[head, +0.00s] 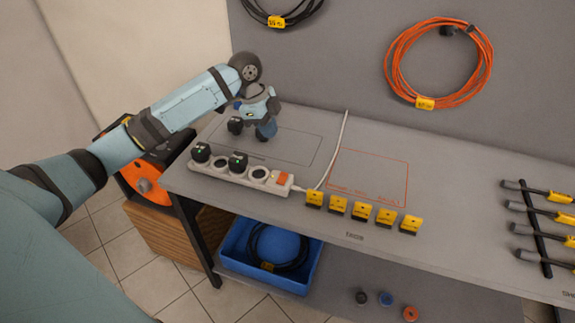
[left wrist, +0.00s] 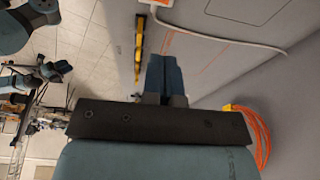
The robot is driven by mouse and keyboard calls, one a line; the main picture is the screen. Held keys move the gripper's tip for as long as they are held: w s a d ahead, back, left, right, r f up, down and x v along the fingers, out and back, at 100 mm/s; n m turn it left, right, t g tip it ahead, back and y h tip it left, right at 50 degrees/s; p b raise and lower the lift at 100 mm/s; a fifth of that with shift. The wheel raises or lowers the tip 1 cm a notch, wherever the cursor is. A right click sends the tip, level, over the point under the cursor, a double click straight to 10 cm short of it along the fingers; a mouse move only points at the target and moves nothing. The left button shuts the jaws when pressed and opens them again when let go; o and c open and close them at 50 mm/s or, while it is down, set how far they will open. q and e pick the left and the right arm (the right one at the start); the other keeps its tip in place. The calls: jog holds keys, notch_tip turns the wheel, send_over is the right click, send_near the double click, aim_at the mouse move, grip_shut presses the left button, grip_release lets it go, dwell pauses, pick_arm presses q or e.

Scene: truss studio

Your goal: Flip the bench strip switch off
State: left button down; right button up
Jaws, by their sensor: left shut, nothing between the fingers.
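The white bench strip (head: 232,174) lies along the near left edge of the grey bench. Its orange switch (head: 281,178) is at its right end; I cannot tell which way the rocker is tipped. Black plugs with small green lights sit in some of its sockets. My left gripper (head: 266,131) is shut and empty, pointing down over the bench behind the strip, apart from the switch. In the left wrist view its closed fingers (left wrist: 163,75) show, with one end of the white strip (left wrist: 158,3) and its cable at the top. My right gripper is not identifiable in either view.
A row of yellow blocks (head: 360,211) stands right of the strip along the front edge. A white cable (head: 334,150) runs back from the strip. A black plug-like piece (head: 235,125) is near my left gripper.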

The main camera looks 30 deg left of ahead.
aim_at(284, 175)
pick_arm(q)
jog(key=x, duration=0.8)
jog(key=a+x, duration=0.1)
jog(key=x, duration=0.4)
jog(key=shift+f+p, duration=0.2)
jog(key=shift+p, duration=0.2)
jog(key=shift+w+f, duration=0.15)
jog(key=shift+f, duration=0.3)
jog(key=shift+p, duration=0.45)
jog(key=shift+w+f, duration=0.1)
jog(key=shift+f, duration=0.2)
jog(key=shift+s+d+r+p, duration=0.1)
jog(key=shift+s+r+p, duration=0.1)
jog(key=shift+s+p, duration=0.35)
jog(key=shift+s+d+p, duration=0.1)
jog(key=shift+s+p, duration=0.1)
jog(key=shift+p, duration=0.2)
